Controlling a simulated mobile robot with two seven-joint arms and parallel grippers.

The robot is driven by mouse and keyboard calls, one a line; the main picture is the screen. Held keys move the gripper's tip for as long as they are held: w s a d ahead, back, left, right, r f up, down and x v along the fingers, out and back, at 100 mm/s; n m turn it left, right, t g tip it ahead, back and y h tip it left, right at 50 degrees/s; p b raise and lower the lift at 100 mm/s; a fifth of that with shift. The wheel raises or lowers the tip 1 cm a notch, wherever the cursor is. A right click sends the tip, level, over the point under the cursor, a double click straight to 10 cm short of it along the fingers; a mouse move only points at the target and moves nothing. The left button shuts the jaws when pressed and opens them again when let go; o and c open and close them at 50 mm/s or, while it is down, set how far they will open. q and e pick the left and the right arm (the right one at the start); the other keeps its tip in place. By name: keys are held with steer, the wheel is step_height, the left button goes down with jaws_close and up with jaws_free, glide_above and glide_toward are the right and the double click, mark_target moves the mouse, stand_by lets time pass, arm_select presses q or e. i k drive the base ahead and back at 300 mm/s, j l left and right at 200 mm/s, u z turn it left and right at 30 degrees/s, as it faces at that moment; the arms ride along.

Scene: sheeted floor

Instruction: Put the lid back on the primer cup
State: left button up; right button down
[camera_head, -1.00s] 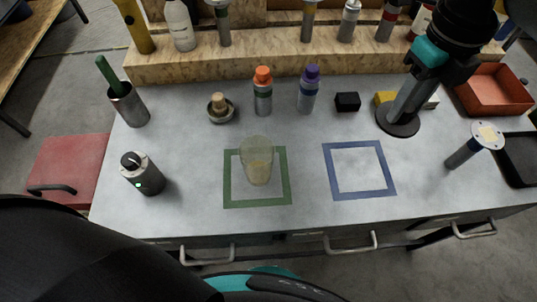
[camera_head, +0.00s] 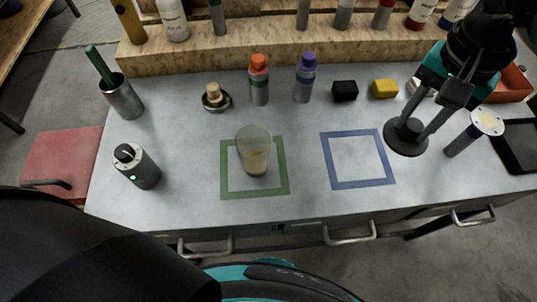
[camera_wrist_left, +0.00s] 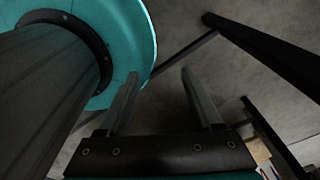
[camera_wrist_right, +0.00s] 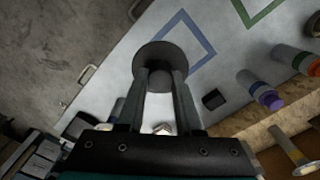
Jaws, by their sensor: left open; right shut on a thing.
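The primer cup (camera_head: 255,152) is a clear, yellowish tumbler with some tan content low inside. It stands upright and uncovered inside the green square outline on the bench. The lid (camera_head: 407,142) is a dark round disc, held by its middle in my right gripper (camera_head: 409,124), right of the blue square outline. In the right wrist view the lid (camera_wrist_right: 152,59) sits across the fingertips, over the bench. Whether it clears the surface is hard to tell. My left gripper (camera_wrist_left: 160,73) is open and empty, beside my own body, and does not show in the head view.
Behind the cup stand an orange-capped bottle (camera_head: 259,80) and a purple-capped bottle (camera_head: 305,78). Black (camera_head: 345,91) and yellow (camera_head: 385,89) blocks lie behind the lid. A pale-topped cylinder (camera_head: 474,133) stands to its right. The blue outline (camera_head: 358,185) is empty.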

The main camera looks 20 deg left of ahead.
mark_target(253, 143)
steer(key=u, duration=1.85)
steer(key=k+l, duration=0.9)
steer(key=l, duration=0.1)
